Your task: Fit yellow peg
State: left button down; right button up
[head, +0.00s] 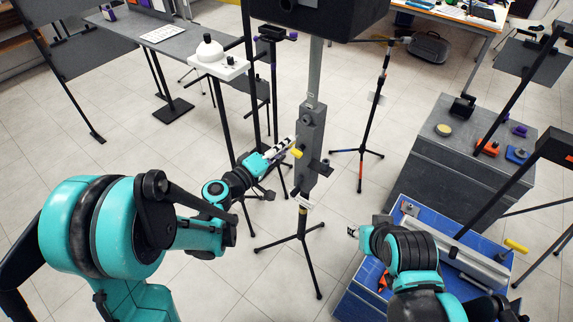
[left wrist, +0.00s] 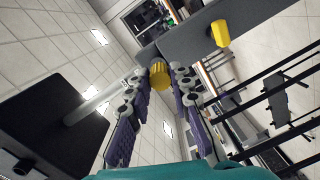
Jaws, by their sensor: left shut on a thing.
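The upright grey post (head: 311,150) stands on a tripod and has dark knobs on it. My left gripper (head: 284,148) is at the left face of the post. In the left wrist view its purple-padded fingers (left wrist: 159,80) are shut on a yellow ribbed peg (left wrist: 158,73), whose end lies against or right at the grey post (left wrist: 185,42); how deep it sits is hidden. A second yellow peg (left wrist: 220,33) sticks out of the post. A yellow piece (head: 296,153) shows beside the fingertips in the head view. My right gripper (head: 353,232) is low at right, away from the post; its fingers are unclear.
A blue-topped case (head: 345,304) at right carries a rail and a yellow-handled item (head: 515,246). A grey cabinet (head: 455,165) with small parts stands behind. A white-topped stand (head: 218,67) and thin tripods surround the post. Floor is open around the tripod.

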pick_arm(q)
jog(key=shift+a+r+n+t, duration=0.4)
jog(key=shift+a+r+t, duration=0.05)
jog(key=shift+a+t, duration=0.25)
jog(key=shift+s, duration=0.1)
jog(key=x, duration=0.4)
jog(key=shift+w+d+b, duration=0.1)
jog(key=shift+w+b, duration=0.15)
jog(key=shift+b, duration=0.15)
jog(key=shift+f+b, duration=0.1)
jog(key=shift+b, duration=0.2)
jog(key=shift+w+d, duration=0.15)
jog(key=shift+w, duration=0.1)
dwell(0.4)
jog(key=shift+x, duration=2)
